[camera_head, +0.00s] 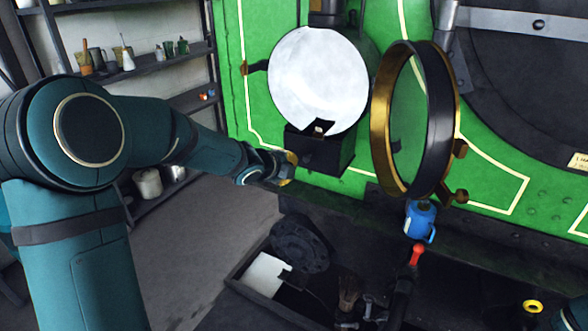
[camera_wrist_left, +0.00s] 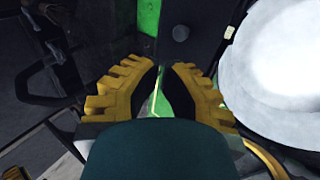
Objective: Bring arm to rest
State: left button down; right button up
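My left arm reaches in from the left in the head view. Its gripper (camera_head: 287,168) is beside the dark lower box of a round lamp housing (camera_head: 316,152) on the green tram front. In the left wrist view the yellow, toothed fingers of the left gripper (camera_wrist_left: 162,75) stand a little apart. A strip of green shows between them, and they hold nothing. The white round reflector (camera_wrist_left: 283,75) is to their right. In the head view the reflector (camera_head: 318,80) faces out, and the brass-rimmed ring door (camera_head: 418,120) stands swung open to its right. My right gripper is out of view.
A blue can (camera_head: 420,219) stands on the ledge below the ring door. A dark tray (camera_head: 240,279) below holds a white piece (camera_head: 265,274), a brush (camera_head: 349,293) and tools. Shelves (camera_head: 150,68) with small items stand at the back left. Grey floor (camera_head: 215,230) is clear.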

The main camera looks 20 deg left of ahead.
pick_arm(q)
jog(key=v, duration=0.4)
jog(key=shift+s+p, duration=0.15)
jog(key=shift+p, duration=0.2)
